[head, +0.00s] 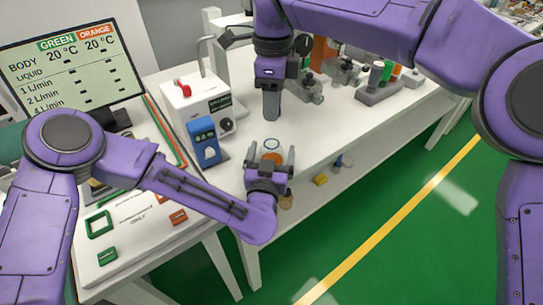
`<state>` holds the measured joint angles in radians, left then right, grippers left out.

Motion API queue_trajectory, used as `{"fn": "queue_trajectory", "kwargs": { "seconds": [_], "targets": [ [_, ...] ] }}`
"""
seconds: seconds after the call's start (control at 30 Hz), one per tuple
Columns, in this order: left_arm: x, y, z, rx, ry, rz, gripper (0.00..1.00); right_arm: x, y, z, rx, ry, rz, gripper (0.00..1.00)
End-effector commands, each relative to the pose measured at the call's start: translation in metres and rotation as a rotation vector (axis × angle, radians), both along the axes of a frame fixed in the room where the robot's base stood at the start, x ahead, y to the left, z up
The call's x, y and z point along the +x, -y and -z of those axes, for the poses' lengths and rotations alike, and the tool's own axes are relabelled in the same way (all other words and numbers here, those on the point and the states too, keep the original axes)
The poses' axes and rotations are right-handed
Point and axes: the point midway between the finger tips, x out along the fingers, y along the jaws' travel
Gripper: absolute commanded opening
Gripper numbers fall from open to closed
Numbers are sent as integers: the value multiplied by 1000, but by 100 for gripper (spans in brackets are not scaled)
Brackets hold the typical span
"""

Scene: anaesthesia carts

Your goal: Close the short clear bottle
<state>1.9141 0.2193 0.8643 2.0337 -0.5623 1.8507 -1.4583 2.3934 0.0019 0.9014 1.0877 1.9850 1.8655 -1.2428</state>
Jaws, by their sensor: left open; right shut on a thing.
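A small blue ring (271,144) shows at the front edge of the white table, just beyond my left fingertips; it may be the rim of the short clear bottle, whose clear walls I cannot make out. An orange-brown patch (272,157) shows below the ring, between the fingers. My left gripper (271,160) is open, with one finger on each side of this patch. My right gripper (271,108) points down above the table, behind the ring and apart from it. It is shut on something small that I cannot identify.
A white box with a red knob (200,105) and a blue device (205,140) stand left of the grippers. Grey fixtures (378,84) stand at the back right. A sign (70,68) stands at the left. Small items, including a yellow block (320,180), lie below the tabletop.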

Motion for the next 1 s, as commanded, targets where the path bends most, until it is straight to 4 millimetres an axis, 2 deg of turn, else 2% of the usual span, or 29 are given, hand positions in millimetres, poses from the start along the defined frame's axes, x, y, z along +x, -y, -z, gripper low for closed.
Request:
{"fn": "queue_trajectory", "kwargs": {
  "seconds": [0.23,0.27,0.3,0.5,0.6,0.9,1.0],
  "targets": [
    [1,0,0,0,0,0,91,0,0,0,0,0,0,10],
    [1,0,0,0,0,0,88,0,0,0,0,0,0,10],
    [1,0,0,0,0,0,75,0,0,0,0,0,0,10],
    [1,0,0,0,0,0,11,0,0,0,0,0,0,10],
    [1,0,0,0,0,0,11,0,0,5,-1,-1,-1,10],
    [1,0,0,-1,0,0,11,0,-1,47,0,0,0,10],
    [1,0,0,-1,0,0,11,0,-1,50,1,1,0,10]
  ]
}}
